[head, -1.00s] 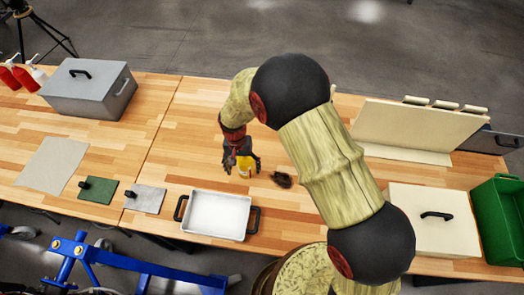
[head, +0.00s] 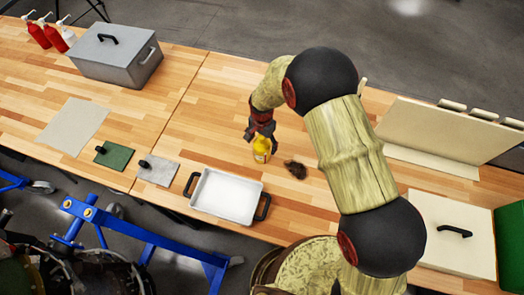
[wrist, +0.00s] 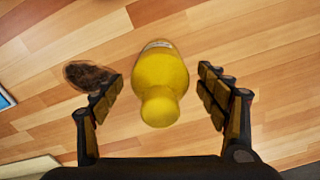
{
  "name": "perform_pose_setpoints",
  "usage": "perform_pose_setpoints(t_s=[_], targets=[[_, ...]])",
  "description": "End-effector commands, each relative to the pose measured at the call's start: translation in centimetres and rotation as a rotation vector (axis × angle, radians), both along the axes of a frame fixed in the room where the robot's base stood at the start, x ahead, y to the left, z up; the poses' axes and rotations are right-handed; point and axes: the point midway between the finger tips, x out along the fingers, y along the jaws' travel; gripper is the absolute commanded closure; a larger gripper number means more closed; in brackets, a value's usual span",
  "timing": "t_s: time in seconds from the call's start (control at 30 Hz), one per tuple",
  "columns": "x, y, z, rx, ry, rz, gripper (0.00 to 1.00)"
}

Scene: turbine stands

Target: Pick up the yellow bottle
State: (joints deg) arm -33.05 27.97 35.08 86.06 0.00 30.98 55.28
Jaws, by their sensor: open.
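The yellow bottle (head: 262,147) stands on the wooden table, just behind the white tray in the head view. In the wrist view the yellow bottle (wrist: 160,82) lies between the two fingers, seen from its rounded cap end, with a bit of pale label at its far side. My gripper (wrist: 160,95) is open, with a finger on each side of the bottle and a visible gap on both sides. In the head view my gripper (head: 261,135) is at the bottle's upper part and partly covers it.
A dark brown clump (head: 296,169) lies right of the bottle; it also shows beside the left finger in the wrist view (wrist: 90,76). A white tray (head: 227,195) with black handles stands in front. A grey lidded box (head: 117,55) is at the back left.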

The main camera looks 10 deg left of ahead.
Motion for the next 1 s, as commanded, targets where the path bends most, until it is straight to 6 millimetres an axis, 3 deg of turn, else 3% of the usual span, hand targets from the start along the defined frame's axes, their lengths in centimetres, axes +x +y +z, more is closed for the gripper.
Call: perform_pose_setpoints(t_s=[0.1, 0.33, 1.0], targets=[[0.02, 0.04, -1.55, 0.001, 0.0, 0.0, 0.26], [0.07, 0.07, -1.49, 0.001, -0.002, 0.001, 0.26], [0.05, 0.05, -1.48, 0.001, -0.001, 0.001, 0.64]])
